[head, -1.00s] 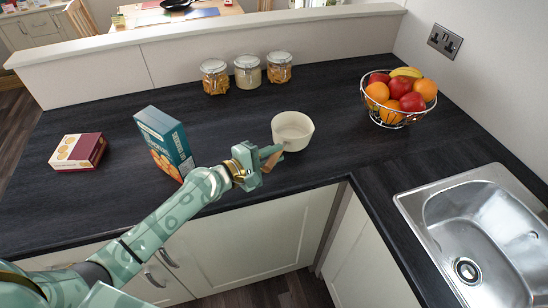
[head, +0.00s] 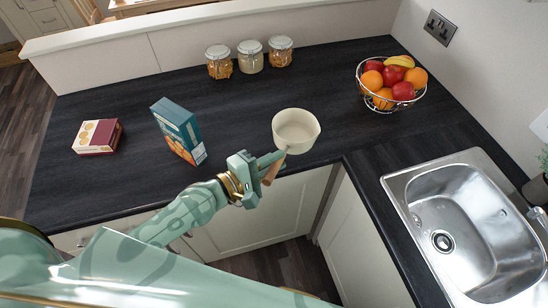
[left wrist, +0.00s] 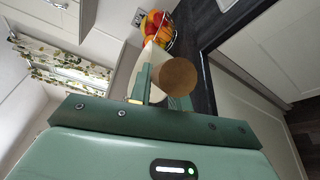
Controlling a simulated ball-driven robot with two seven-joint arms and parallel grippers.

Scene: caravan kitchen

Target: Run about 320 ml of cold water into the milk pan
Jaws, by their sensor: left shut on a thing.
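The cream milk pan (head: 297,131) is upright at the front edge of the dark worktop, near the inner corner; I cannot tell whether it touches the top. Its inside looks empty. Its wooden handle (head: 272,171) points toward me. My left gripper (head: 268,163) is shut on that handle. In the left wrist view the round handle end (left wrist: 178,76) sits between the fingers, with the pan's pale side (left wrist: 150,62) behind it. The steel sink (head: 478,228) is at the right, and part of a tap (head: 538,215) shows at the right edge. My right gripper is not in view.
A wire fruit bowl (head: 390,84) stands behind and right of the pan. A blue box (head: 179,131), a red and cream box (head: 97,136) and several glass jars (head: 250,57) stand on the worktop. The worktop between pan and sink is clear.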

